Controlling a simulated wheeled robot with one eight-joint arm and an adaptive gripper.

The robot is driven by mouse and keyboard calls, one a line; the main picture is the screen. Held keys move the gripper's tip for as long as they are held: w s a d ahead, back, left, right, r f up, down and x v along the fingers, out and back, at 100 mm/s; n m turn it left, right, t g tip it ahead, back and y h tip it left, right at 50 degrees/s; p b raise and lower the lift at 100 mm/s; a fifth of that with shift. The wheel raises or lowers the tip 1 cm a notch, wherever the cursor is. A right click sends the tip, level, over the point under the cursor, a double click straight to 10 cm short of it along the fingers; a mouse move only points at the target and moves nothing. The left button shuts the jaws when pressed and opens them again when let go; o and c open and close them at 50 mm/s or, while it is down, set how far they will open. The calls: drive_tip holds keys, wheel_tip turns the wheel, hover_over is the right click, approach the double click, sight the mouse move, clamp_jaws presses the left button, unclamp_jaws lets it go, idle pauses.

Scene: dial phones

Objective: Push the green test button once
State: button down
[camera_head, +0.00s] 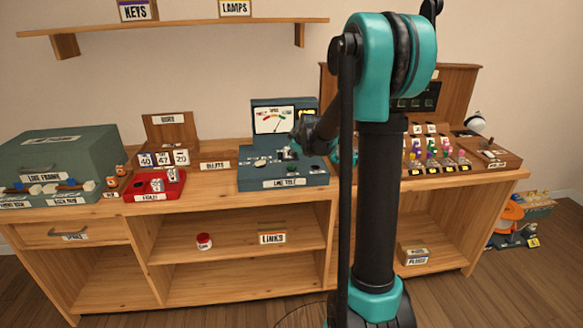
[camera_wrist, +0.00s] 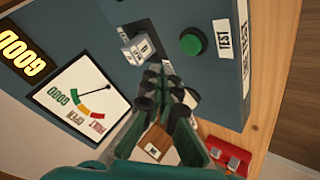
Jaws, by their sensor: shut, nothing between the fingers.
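The green test button (camera_wrist: 191,44) is round and sits on the blue-grey line tester (camera_wrist: 165,20), beside a white TEST label (camera_wrist: 222,38) in the wrist view. My gripper (camera_wrist: 165,85) is shut and empty over the tester, with its fingertips below the button in that picture. The fingers appear apart from the button. The button looks raised. In the head view the tester (camera_head: 307,181) stands on the bench, and my arm partly covers its right side.
A small grey switch block (camera_wrist: 137,45) lies left of the button. A dial gauge (camera_wrist: 80,95) and a lit GOOD sign (camera_wrist: 22,55) are on the tester. A red tray (camera_head: 172,196) stands to the left, and a rack of coloured parts (camera_head: 432,150) to the right.

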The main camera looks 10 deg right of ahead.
drive_tip(key=shift+r, duration=1)
drive_tip(key=shift+s, duration=0.1)
drive_tip(key=s+d+f+m+g, duration=0.1)
drive_tip(key=s+f+m, duration=0.2)
drive_tip(key=s, duration=1)
drive_tip(key=s+d+f+m+g+h, duration=0.1)
drive_tip(key=s+f+m, duration=0.3)
drive_tip(key=s, duration=1)
drive_tip(key=s+d+f+m+g+h, duration=0.1)
drive_tip(key=s+f+m, duration=0.3)
drive_tip(key=s, duration=0.9)
wheel_tip(320, 180, down, 3)
drive_tip(key=shift+s+d+r+g, duration=0.15)
drive_tip(key=shift+s+d+g, duration=0.3)
drive_tip(key=shift+g, duration=0.45)
